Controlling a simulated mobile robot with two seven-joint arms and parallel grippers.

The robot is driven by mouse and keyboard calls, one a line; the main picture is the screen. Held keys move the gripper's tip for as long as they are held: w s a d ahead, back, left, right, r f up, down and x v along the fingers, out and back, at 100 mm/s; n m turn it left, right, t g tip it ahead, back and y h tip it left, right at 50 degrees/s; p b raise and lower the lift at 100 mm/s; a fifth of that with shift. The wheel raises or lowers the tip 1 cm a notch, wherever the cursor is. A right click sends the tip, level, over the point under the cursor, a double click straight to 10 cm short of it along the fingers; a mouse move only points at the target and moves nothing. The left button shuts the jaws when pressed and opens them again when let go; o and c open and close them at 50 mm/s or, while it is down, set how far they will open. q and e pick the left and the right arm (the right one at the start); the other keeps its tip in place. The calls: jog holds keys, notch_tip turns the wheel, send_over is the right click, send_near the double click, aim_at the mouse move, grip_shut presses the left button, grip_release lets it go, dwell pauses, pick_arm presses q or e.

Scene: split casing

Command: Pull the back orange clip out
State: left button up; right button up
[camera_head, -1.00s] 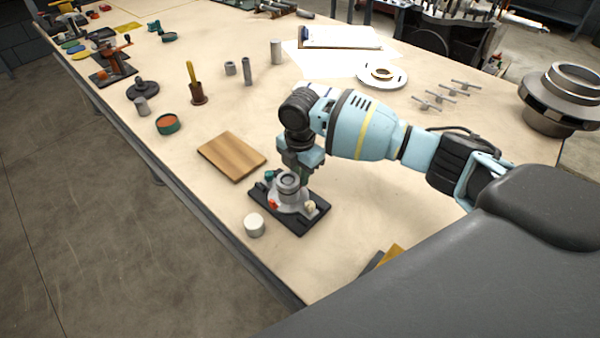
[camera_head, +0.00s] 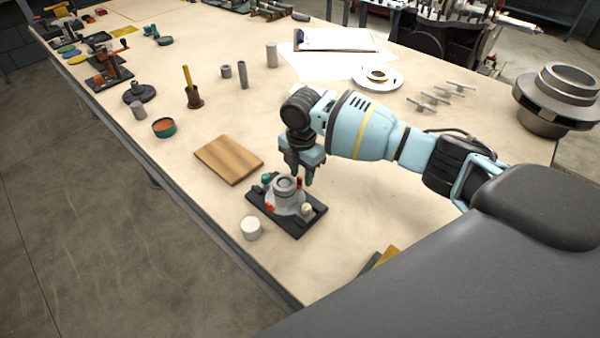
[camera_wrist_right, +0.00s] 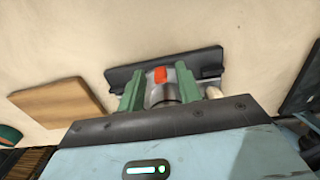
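The grey round casing (camera_head: 285,199) sits on a black base plate (camera_head: 313,219) on the bench. The back orange clip (camera_head: 299,182) stands at its far side. It appears to be the orange clip (camera_wrist_right: 160,75) in the right wrist view. A second orange clip (camera_head: 270,207) is at the near left side. A teal knob (camera_head: 266,178) and a cream knob (camera_head: 307,209) flank the casing. My right gripper (camera_head: 302,179) is above the casing's far side. Its green fingers (camera_wrist_right: 158,88) are apart, with the clip showing between them, contact not visible. My left gripper is not in view.
A wooden board (camera_head: 229,158) lies left of the base plate, and a white cylinder (camera_head: 251,228) stands close to its near corner. A rust-filled teal bowl (camera_head: 164,127) is farther left. The bench is clear right of the casing.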

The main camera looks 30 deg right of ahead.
jog(key=shift+a, duration=0.1)
notch_tip(320, 180, up, 8)
dwell(0.6)
jog(key=shift+f, duration=0.15)
dwell(0.4)
